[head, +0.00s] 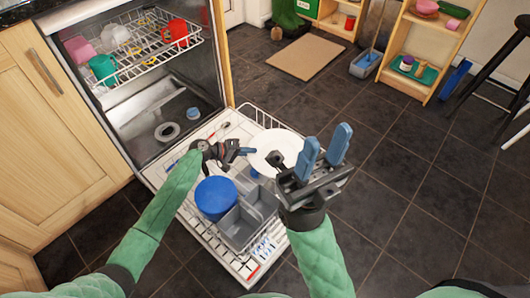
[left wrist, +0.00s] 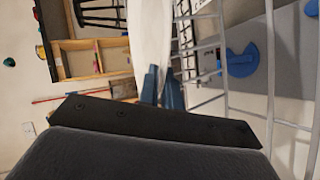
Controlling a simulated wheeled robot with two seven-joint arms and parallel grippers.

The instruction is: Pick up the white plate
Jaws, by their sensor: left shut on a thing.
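The white plate (head: 280,146) stands at the lower rack of the open dishwasher, partly hidden behind my right gripper. My left gripper (head: 250,151) reaches in from the left and is shut on the plate's left edge. In the left wrist view the plate (left wrist: 149,38) shows as a pale upright band running down to the blue fingertips (left wrist: 162,88). My right gripper (head: 325,146) is in front and to the right of the plate, nearer the camera. Its two blue fingers are apart with nothing between them.
A blue bowl (head: 215,197) and a grey cutlery basket (head: 237,229) are in the lower rack (head: 196,226), close to my left arm. The upper rack (head: 133,66) holds a red mug (head: 175,34) and a green cup (head: 103,68). Dark floor (head: 410,200) to the right is clear.

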